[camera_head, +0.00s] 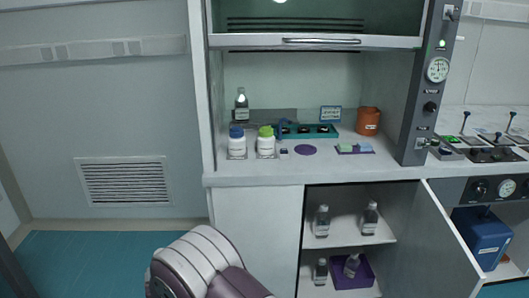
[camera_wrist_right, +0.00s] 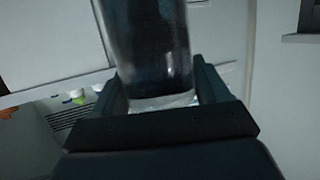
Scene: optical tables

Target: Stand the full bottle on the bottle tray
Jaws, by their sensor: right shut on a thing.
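My right gripper (camera_wrist_right: 165,95) is shut on a dark, see-through bottle (camera_wrist_right: 150,45) in the right wrist view. The bottle stands between the two fingers and runs out of the top of the frame. A paler band shows at its lower end; its cap and fill level are out of view. In the head view a purple tray (camera_head: 341,279) lies on the lower shelf of the open cabinet, with a clear bottle (camera_head: 352,265) tilted on or in it. I cannot tell whether it is the bottle tray. The left gripper is not in view.
More clear bottles stand in the cabinet (camera_head: 322,221). The cabinet door (camera_head: 440,240) is swung open to the right. The hood worktop holds a blue-capped jar (camera_head: 237,145), a green-capped jar (camera_head: 266,145), a teal rack (camera_head: 322,135) and an orange pot (camera_head: 368,121). The sash is raised.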

